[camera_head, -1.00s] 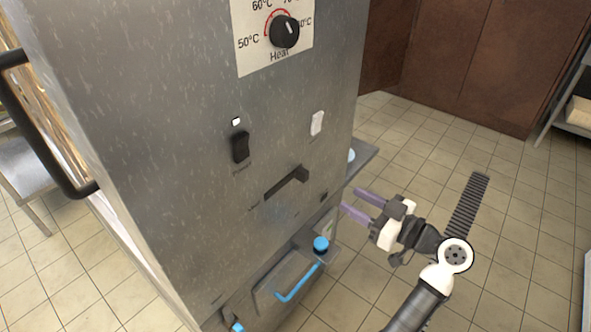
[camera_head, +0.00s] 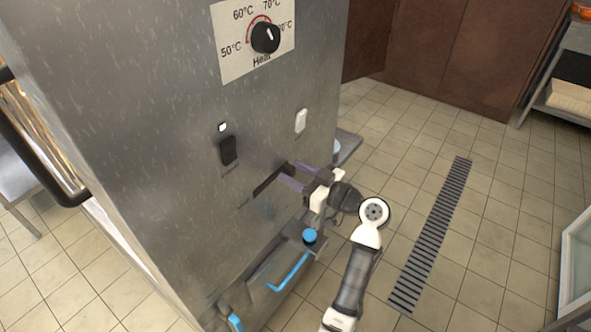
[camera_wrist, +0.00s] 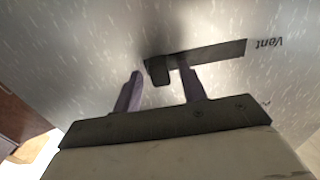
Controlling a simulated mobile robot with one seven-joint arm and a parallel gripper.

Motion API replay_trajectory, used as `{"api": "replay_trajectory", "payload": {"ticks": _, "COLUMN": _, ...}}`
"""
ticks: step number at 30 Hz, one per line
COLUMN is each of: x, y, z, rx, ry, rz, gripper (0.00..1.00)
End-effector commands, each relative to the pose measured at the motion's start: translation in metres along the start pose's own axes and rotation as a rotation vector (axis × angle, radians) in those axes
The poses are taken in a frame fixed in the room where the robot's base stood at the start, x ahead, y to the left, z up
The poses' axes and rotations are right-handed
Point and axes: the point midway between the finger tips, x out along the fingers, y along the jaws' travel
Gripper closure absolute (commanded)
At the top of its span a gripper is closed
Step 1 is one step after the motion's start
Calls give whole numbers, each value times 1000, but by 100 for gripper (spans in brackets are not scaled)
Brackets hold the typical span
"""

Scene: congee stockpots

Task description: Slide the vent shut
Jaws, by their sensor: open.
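The vent is a dark slot (camera_head: 266,184) in the steel front panel, with a black slider knob at its right end in the head view. In the wrist view the slot (camera_wrist: 218,52) runs right from the knob (camera_wrist: 158,71) toward the printed "Vent" label (camera_wrist: 268,43). My gripper (camera_head: 287,172) is open, with its purple fingers at the panel by the knob. In the wrist view the fingers of my gripper (camera_wrist: 160,69) lie one on each side of the knob, with gaps. In the head view the fingers largely hide the knob.
A black rocker switch (camera_head: 228,150) and a white switch (camera_head: 301,121) sit above the slot, under the heat dial (camera_head: 265,38). A blue-capped knob (camera_head: 309,236) and a blue handle (camera_head: 288,273) are just below my gripper. The tiled floor at right is open.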

Motion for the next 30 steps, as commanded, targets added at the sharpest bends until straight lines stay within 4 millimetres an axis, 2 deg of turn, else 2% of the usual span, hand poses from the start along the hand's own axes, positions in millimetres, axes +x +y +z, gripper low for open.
{"api": "replay_trajectory", "payload": {"ticks": 9, "x": 2, "y": 0, "z": 0, "rx": -1, "ry": 0, "rz": 0, "gripper": 60}}
{"api": "replay_trajectory", "payload": {"ticks": 18, "x": 2, "y": 0, "z": 0, "rx": -1, "ry": 0, "rz": 0, "gripper": 99}}
{"api": "replay_trajectory", "payload": {"ticks": 26, "x": 2, "y": -1, "z": 0, "rx": -1, "ry": 0, "rz": -1, "gripper": 100}}
{"api": "replay_trajectory", "payload": {"ticks": 30, "x": 2, "y": -8, "z": 3, "rx": -2, "ry": 1, "rz": -1, "gripper": 100}}
